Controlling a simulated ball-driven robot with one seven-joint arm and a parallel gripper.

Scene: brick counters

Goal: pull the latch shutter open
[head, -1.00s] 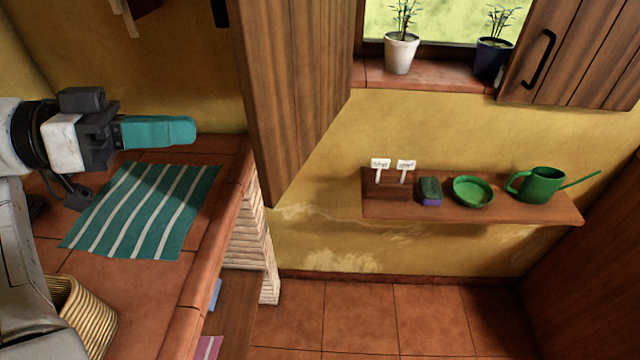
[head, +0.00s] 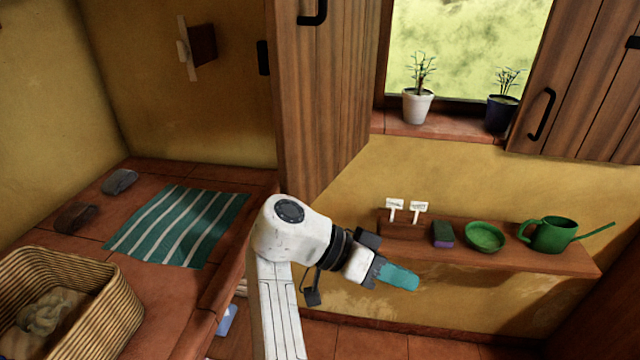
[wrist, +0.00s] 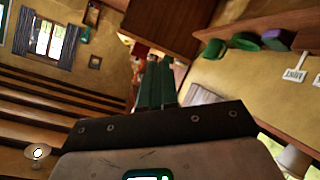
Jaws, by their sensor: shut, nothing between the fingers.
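Two brown plank shutters flank the window. The left shutter (head: 325,95) stands swung out into the room, with a black handle (head: 312,12) near the top edge of the head view and a black fitting at its left edge. The right shutter (head: 575,85) is swung out too, with a black handle (head: 541,113). I cannot tell which one is the latch shutter. My gripper (head: 400,277) is shut and empty, its teal fingers below the wall shelf's left part in the picture, apart from both shutters. Its closed fingers also show in the wrist view (wrist: 155,82).
The wall shelf (head: 560,262) holds a green watering can (head: 553,234), a green bowl (head: 485,237) and a sponge (head: 442,234). Potted plants stand on the sill (head: 450,129). The left counter bears a striped cloth (head: 180,225) and a wicker basket (head: 120,305).

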